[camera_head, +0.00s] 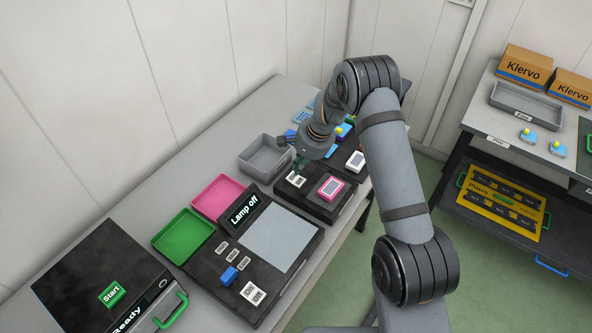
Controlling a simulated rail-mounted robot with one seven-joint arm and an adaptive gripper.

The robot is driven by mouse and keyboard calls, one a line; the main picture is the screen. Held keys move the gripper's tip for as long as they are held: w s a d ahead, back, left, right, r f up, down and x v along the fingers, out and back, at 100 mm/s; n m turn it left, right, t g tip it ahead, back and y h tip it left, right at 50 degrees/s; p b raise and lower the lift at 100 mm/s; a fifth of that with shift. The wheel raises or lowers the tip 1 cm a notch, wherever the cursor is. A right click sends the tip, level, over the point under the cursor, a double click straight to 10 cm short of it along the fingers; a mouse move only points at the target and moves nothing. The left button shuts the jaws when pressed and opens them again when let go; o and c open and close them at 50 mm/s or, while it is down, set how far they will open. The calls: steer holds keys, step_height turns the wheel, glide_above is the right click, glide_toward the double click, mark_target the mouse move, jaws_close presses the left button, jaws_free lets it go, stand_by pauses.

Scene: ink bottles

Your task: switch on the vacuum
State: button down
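No label reading "vacuum" can be made out. A black unit (318,206) on the long table carries a small white rocker switch (295,180) and a pink-framed pad (331,188). The rocker's lettering is too small to read. My gripper (301,164) points down just above and behind that rocker, partly hidden by my wrist. Whether it touches anything and whether its fingers are open cannot be told. A larger black unit nearer the front has a display (244,212) reading "Lamp off" and a white On/Off rocker (254,292).
A grey tray (246,172), a pink tray (233,181) and a green tray (165,258) line the table's wall side. A black box with a green Start button (112,294) stands front left. A second table with Klervo boxes (526,66) is at right.

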mark_target(292, 178)
steer(key=shift+p+x, duration=0.6)
steer(key=shift+x, duration=1.55)
steer(key=shift+w+d, duration=0.1)
steer(key=b+x, duration=0.1)
steer(key=b, duration=0.2)
steer(key=shift+w+f, duration=0.1)
steer(key=shift+f, duration=0.2)
steer(key=shift+a+r+b, duration=0.3)
steer(key=shift+r+b, duration=0.05)
steer(key=shift+b, duration=0.6)
steer(key=shift+a, duration=0.1)
steer(key=shift+s, duration=0.2)
